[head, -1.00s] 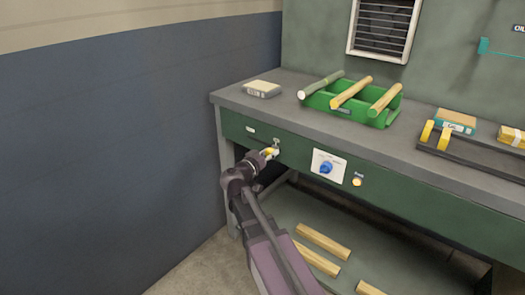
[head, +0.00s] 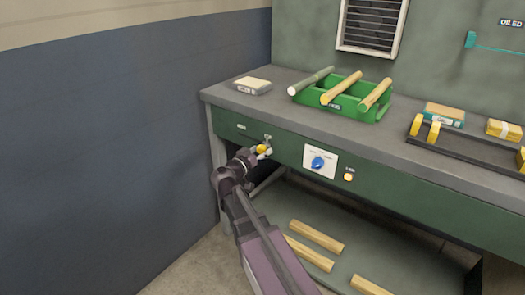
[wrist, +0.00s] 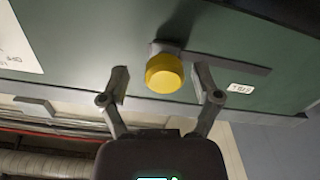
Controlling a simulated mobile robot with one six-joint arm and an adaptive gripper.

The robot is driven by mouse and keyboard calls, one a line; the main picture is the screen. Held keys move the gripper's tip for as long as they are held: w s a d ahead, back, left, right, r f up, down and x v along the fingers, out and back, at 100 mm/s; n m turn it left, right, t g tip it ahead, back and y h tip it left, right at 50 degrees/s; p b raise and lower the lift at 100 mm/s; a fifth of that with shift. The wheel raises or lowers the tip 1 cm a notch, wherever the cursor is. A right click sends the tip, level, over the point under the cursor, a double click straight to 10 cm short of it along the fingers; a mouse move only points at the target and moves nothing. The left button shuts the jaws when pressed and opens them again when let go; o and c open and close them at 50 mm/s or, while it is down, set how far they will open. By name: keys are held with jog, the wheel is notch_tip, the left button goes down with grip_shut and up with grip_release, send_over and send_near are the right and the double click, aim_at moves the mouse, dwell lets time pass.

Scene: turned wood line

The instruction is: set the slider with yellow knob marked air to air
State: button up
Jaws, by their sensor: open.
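The slider's yellow knob (wrist: 165,73) sits at the left end of a dark slot (wrist: 225,62) in the green panel in the wrist view, which looks upside down. A small white label (wrist: 241,89) is near the slot's other end; its text looks inverted. My gripper (wrist: 161,78) is open, with one finger on each side of the knob and visible gaps between. In the head view my gripper (head: 264,152) is at the bench's front panel, and the knob (head: 261,149) shows partly behind it.
A white plate with a blue dial (head: 317,163) and a lit round button (head: 348,177) are right of the slider. A green bin (head: 345,108) with wooden rods stands on the bench top. The blue wall (head: 110,140) is to the left.

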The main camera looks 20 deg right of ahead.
jog(key=v, duration=1.1)
jog(key=shift+s, duration=0.1)
jog(key=s+d+f+n+g+y, duration=0.2)
jog(key=s+d+f+g+y, duration=0.15)
jog(key=f, duration=0.35)
jog(key=s+d+f+n+g+y, duration=0.1)
jog(key=s+d+f+g+y, duration=0.3)
jog(key=f, duration=0.3)
jog(key=s+a+f+n+g+y, duration=0.3)
jog(key=s+a+f+n+y, duration=0.2)
jog(key=s+y, duration=0.15)
notch_tip(320, 180, up, 35)
jog(key=p, duration=3.4)
jog(key=shift+a+y, duration=0.2)
jog(key=shift+y, duration=0.1)
